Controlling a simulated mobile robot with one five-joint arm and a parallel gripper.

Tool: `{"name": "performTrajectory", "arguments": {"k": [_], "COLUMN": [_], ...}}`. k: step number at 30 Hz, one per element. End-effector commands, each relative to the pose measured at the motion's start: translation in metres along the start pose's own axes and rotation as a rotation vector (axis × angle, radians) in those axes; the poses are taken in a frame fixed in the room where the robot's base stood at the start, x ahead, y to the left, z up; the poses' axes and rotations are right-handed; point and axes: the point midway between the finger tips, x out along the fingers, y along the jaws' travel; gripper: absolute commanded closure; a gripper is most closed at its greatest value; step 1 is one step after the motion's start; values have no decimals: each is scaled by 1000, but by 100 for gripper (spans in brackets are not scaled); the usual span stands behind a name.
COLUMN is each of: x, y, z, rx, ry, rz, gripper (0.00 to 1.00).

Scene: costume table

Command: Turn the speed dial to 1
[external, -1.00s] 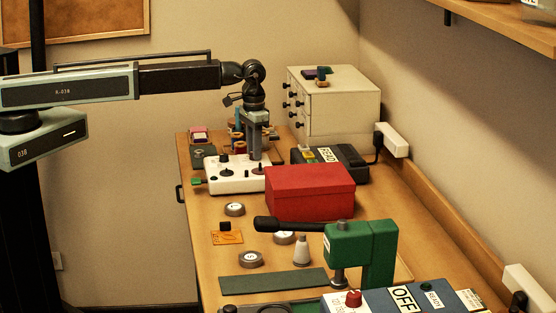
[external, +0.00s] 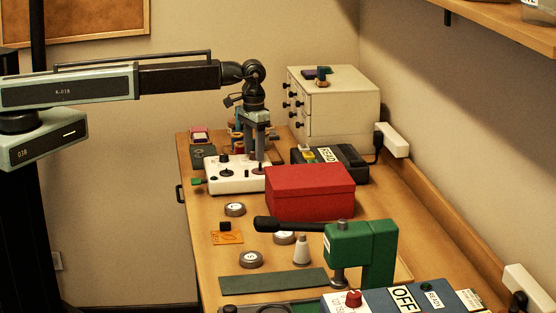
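A white control box (external: 222,185) stands on the table at the back left. It has dark knobs on top, one of them a black knob (external: 225,172) near its middle. A reddish-brown round dial (external: 258,170) is near its right end. No lettering on the box can be read, so I cannot tell which one is the speed dial. My gripper (external: 257,157) points straight down above the right part of the box, with its tips close over the reddish-brown dial. The view is too small to show whether the tips touch it or how far apart they are.
A red box (external: 310,192) stands right against the white box's front right. Behind are a black device (external: 345,163) with a READ label and a white drawer cabinet (external: 345,105). A green press (external: 360,250) and a blue box (external: 385,300) are in the foreground.

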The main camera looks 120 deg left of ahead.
Motion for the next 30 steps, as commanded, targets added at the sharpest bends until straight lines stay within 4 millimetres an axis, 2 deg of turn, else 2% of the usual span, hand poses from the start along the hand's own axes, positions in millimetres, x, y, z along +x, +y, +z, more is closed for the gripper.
{"name": "performTrajectory", "arguments": {"k": [8,11,18,21,30], "x": [-8,-21,-66,-78,-78], "y": [0,0,0,0,0], "z": [0,0,0,0,0], "rx": [0,0,0,0,0], "ry": [0,0,0,0,0], "rz": [0,0,0,0,0], "gripper": [52,52,52,52,52]}}
